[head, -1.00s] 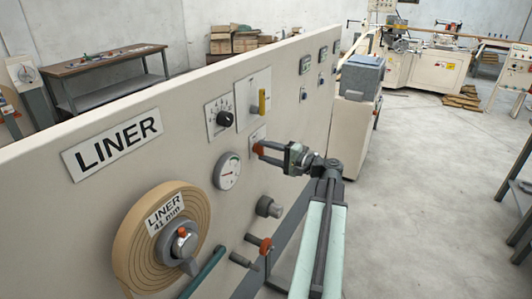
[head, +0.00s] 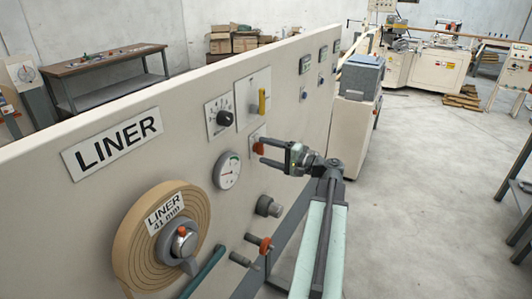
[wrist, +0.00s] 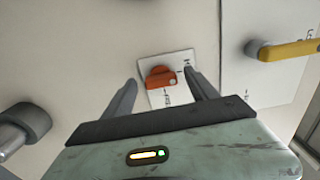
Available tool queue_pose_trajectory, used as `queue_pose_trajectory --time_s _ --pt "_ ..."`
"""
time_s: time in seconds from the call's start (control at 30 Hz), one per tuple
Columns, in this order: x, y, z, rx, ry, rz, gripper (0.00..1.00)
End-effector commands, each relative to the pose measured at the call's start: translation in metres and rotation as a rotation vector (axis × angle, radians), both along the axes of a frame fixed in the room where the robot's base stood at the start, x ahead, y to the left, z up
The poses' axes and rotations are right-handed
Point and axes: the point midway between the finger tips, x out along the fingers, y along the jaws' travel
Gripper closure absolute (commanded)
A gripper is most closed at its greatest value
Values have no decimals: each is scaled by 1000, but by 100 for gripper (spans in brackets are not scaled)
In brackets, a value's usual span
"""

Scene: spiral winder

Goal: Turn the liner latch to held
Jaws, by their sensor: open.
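The liner latch, a small orange knob (head: 259,148), sits on a white plate on the beige panel. In the wrist view the latch (wrist: 160,78) lies roughly crosswise on its tilted plate (wrist: 184,58), which bears dark marks too small to read surely. My gripper (head: 263,150) is open in front of the panel, its fingers spread to either side of the latch. In the wrist view the fingers (wrist: 163,88) stand left and right of the latch, with a gap on both sides. Nothing is held.
A yellow handle (head: 262,102) and a black dial (head: 225,118) are above the latch. A round gauge (head: 227,171) is to its left, a grey knob (head: 268,206) below. A LINER roll (head: 150,262) is at lower left. Open floor lies to the right.

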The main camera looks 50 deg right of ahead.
Motion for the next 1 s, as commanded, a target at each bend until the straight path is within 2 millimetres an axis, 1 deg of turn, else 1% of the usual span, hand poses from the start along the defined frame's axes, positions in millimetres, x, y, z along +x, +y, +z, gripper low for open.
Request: queue_pose_trajectory --time_s 0.3,0.4,0.53,1.0 --pt "-57 -14 0 0 1 -3 33" --pt "-68 -17 0 0 1 -2 33" --pt "-74 -18 0 -1 1 0 33" --pt "-74 -18 0 0 1 0 33"
